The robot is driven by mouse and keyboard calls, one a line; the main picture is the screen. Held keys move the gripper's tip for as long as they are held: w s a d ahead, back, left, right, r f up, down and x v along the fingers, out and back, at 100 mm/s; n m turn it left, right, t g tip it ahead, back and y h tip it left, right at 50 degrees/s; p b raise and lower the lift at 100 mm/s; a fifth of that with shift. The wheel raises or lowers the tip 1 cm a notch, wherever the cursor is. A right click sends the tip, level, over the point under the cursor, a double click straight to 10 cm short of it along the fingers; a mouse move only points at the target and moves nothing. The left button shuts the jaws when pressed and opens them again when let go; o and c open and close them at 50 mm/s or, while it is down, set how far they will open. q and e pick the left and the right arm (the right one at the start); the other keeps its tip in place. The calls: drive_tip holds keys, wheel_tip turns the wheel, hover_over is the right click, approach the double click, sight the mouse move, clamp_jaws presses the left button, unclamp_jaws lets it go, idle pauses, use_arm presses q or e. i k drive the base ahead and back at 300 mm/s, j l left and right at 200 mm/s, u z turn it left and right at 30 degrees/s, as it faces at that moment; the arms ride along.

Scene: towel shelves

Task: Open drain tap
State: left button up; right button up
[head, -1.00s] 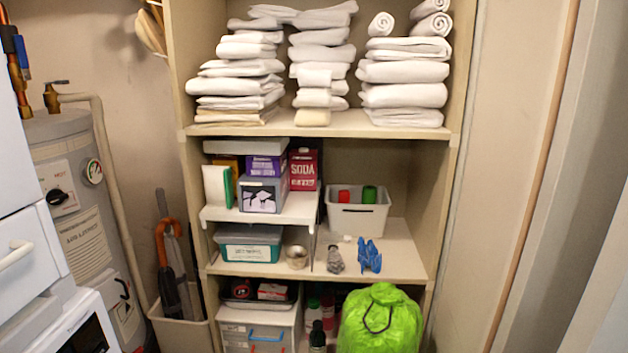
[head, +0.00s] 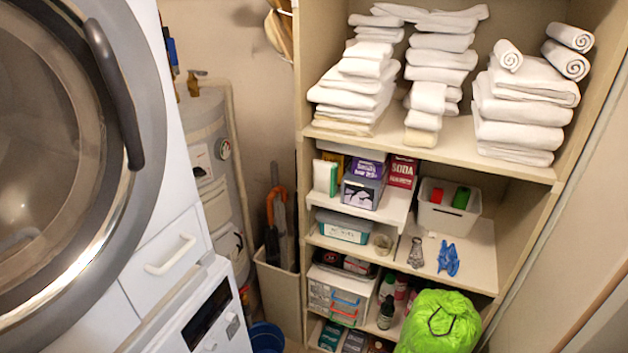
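The grey water heater tank (head: 212,150) stands in the corner at the left of the shelves, partly hidden by the white machines in front. A brass fitting with a small lever (head: 194,82) sits at its top, joined to a pale pipe (head: 238,150). A small dark curved part (head: 239,243) shows low on the tank; I cannot tell whether it is a tap. The tank's bottom is hidden, and I cannot make out a drain tap clearly. Neither of my grippers is in view.
A front-loading machine (head: 140,190) and a drawer with a white handle (head: 170,256) fill the left. A blue bucket (head: 266,336) is on the floor by a beige bin (head: 278,292) with umbrellas. Towel shelves (head: 480,136) and a green bag (head: 440,325) occupy the right.

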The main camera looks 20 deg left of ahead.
sight(242, 292)
drive_tip(key=i+u, duration=0.15)
drive_tip(key=u, duration=0.3)
drive_tip(key=i+u, duration=0.15)
drive_tip(key=u, duration=0.25)
drive_tip(key=i+l+u, duration=0.1)
drive_tip(key=u, duration=0.35)
drive_tip(key=i+l, duration=0.05)
